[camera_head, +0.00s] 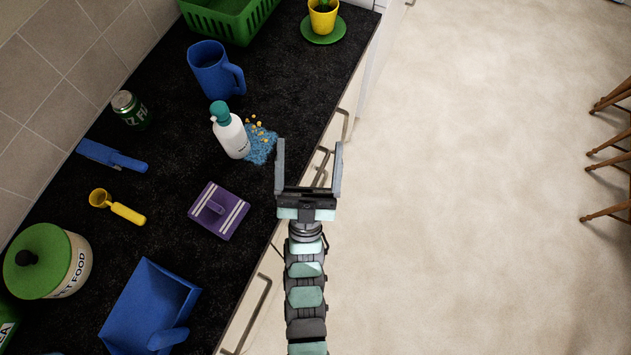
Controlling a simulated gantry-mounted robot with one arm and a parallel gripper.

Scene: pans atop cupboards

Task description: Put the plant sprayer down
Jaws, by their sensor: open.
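The plant sprayer, which I take to be the white bottle with the teal-green top (231,134), stands on the black countertop (285,85). It is next to a blue patch with small yellow bits (262,145). My gripper (309,146) is to the right of the bottle, over or near the counter's front edge. Its two fingers are wide apart with nothing between them. A gap shows between the left finger and the bottle. The bottle's lower right side borders the blue patch, and I cannot tell whether they touch.
A blue jug (211,70), a green can (129,107), a purple striped object (218,210), a yellow scoop (118,206) and a blue dustpan (148,305) stand around on the counter. Drawer handles line the front.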

